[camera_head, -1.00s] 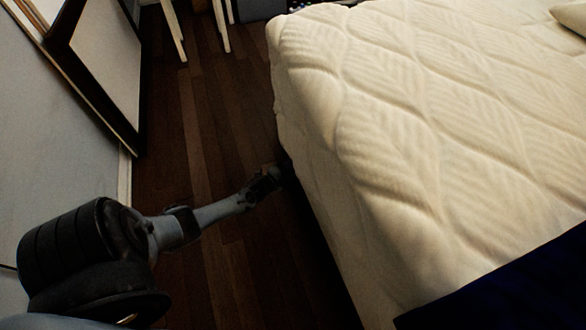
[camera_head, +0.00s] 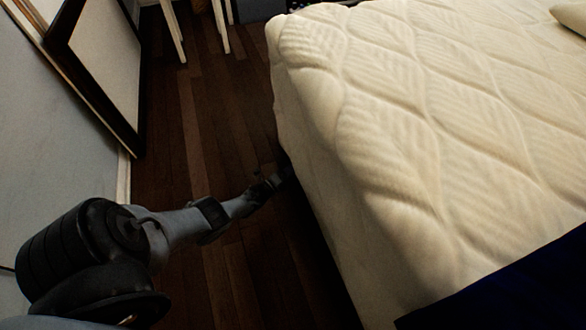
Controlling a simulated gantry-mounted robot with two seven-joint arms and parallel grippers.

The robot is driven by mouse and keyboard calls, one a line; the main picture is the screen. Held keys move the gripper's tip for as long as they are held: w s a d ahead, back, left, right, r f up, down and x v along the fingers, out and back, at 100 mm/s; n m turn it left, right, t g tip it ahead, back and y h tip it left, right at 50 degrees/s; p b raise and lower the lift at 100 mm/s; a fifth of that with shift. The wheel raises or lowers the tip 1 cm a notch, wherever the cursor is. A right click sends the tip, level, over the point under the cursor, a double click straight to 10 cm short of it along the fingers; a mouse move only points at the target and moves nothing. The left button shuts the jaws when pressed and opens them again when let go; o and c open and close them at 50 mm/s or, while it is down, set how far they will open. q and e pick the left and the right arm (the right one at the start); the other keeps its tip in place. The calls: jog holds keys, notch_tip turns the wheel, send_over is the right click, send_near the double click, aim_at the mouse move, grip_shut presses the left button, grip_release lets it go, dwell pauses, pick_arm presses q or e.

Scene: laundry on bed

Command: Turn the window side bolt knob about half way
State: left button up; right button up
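No window and no side bolt knob show in the head view. My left arm comes in from the lower left and reaches over the floor toward the side of the bed. Its far end, with my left gripper (camera_head: 277,180), is small and dark beside the mattress edge. I cannot make out its fingers or whether it holds anything. My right gripper is not in view.
A bed with a cream quilted mattress (camera_head: 430,130) fills the right side, with a dark blue cloth (camera_head: 510,290) at its lower corner. A dark-framed panel (camera_head: 105,65) leans at the left wall. Pale furniture legs (camera_head: 173,30) stand at the back. The dark wood floor (camera_head: 205,120) between is clear.

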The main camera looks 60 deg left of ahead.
pick_arm(q)
jog(key=shift+r, duration=0.15)
dwell(0.5)
jog(key=o, duration=1)
jog(key=shift+s, duration=0.1)
jog(key=shift+p+v, duration=1.6)
jog(key=shift+v, duration=3.7)
jog(key=shift+a, duration=0.1)
